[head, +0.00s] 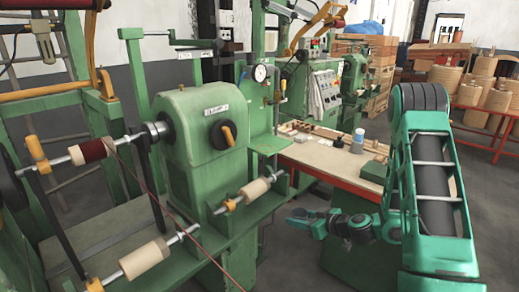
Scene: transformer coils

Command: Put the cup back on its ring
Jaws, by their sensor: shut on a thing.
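My gripper (298,216) is at the left end of my arm, low in front of the workbench (325,154). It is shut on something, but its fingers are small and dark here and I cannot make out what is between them. A small white and blue container (358,141), perhaps the cup, stands upright on the workbench, above and right of my gripper in the picture and apart from it. I cannot make out a ring on the bench top.
A green winding machine (203,135) with rods and spools fills the left. A red rack with large coils (478,95) stands far right. Bare bench top shows mid-bench.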

